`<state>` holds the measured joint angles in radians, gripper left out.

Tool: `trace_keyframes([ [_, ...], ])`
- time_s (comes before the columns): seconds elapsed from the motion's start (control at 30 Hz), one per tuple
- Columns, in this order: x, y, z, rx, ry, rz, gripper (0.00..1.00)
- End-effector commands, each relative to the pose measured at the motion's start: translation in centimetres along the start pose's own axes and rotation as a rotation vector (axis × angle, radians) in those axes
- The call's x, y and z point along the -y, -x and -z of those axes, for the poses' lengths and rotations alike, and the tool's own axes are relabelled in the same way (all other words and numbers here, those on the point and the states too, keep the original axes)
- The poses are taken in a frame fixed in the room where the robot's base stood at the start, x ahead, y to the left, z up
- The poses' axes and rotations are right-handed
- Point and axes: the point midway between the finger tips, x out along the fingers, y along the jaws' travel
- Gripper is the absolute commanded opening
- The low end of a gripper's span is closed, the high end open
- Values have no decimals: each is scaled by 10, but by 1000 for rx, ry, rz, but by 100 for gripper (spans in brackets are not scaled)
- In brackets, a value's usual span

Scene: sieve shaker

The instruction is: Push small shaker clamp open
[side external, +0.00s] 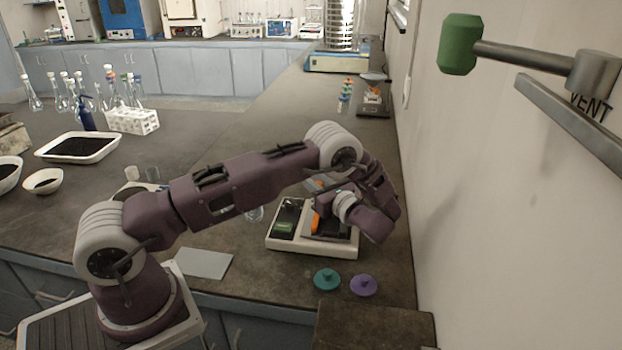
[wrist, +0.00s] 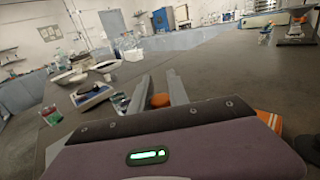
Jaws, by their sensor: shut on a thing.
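The small shaker (side external: 285,243) has a white base with a dark panel and a green display, and stands on the bench near the wall. An orange part (side external: 317,222) shows on it beside my arm. In the wrist view, my gripper (wrist: 160,92) has two grey fingers either side of a round orange piece (wrist: 160,101), which looks like the clamp's end. My fingers are shut on it. An orange striped part (wrist: 270,121) shows at the right. My wrist hides much of the shaker's top in the side view, so the clamp's angle cannot be told.
A teal lid (side external: 327,279) and a purple lid (side external: 363,285) lie in front of the shaker. The wall with a green-ended vent handle (side external: 461,44) is close on the right. A large sieve stack (side external: 340,28) stands far back. The bench behind the shaker is mostly clear.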

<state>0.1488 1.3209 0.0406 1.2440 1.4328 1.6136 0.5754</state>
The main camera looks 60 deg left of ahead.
Motion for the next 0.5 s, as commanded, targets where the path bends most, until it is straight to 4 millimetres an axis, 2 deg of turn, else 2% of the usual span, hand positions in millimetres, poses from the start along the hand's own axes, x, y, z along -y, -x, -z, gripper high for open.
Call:
trace_keyframes([
  [0.2, -1, -1, 0, 1, -1, 0, 0],
  [0.5, -20, -20, 0, 0, -1, 0, 0],
])
